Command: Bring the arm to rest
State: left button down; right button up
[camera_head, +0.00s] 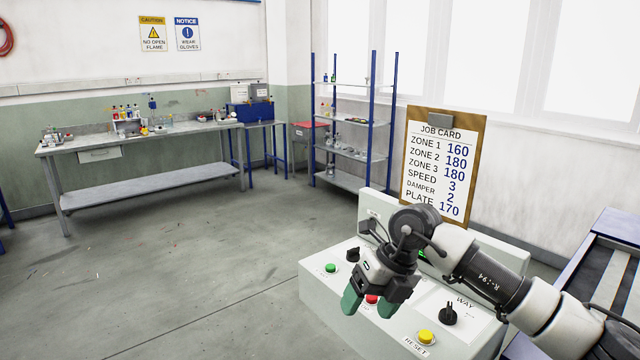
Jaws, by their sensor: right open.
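My right arm comes in from the lower right. Its gripper (368,304) hangs over the sloped control panel (325,291), with green-tipped fingers pointing down and to the left. My left gripper is not in view.
The panel carries a green button (330,267), a black knob (448,315) and a yellow button (425,336). A job card (440,160) stands behind it. A blue-framed conveyor (612,250) is at right. A workbench (140,180) and shelf rack (352,125) stand far back. Open floor lies left.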

jog(key=s+a+r+m+t+y, duration=0.1)
jog(key=s+a+r+y, duration=0.1)
jog(key=s+a+y, duration=0.35)
jog(key=s+a+r+m+y, duration=0.1)
jog(key=s+a+m+y, duration=0.15)
jog(key=a+y, duration=0.6)
jog(key=w+d+m+t+h, duration=0.3)
jog(key=d+m+t, duration=0.6)
jog(key=m+t, duration=0.9)
jog(key=s+d+f+m+g+h, duration=0.2)
jog(key=s+d+f+m+h, duration=0.1)
jog(key=d+f+m+h, duration=0.35)
jog(key=s+d+f+m+g+h, duration=0.1)
jog(key=s+d+f+m+h, duration=0.2)
jog(key=d+f+m+h, duration=0.35)
jog(key=s+d+f+m+g+h, duration=0.1)
jog(key=s+d+f+g, duration=0.1)
jog(key=s+f+g, duration=0.6)
jog(key=s+d+f+m+g+h, duration=0.2)
jog(key=s+f+g, duration=0.25)
jog(key=s, duration=0.85)
notch_tip(320, 180, down, 28)
jog(key=s, duration=0.2)
jog(key=s+d+f+g, duration=0.2)
jog(key=s+d+f, duration=0.1)
jog(key=s+f, duration=1.1)
jog(key=shift+s+f, duration=0.3)
jog(key=shift+s, duration=0.4)
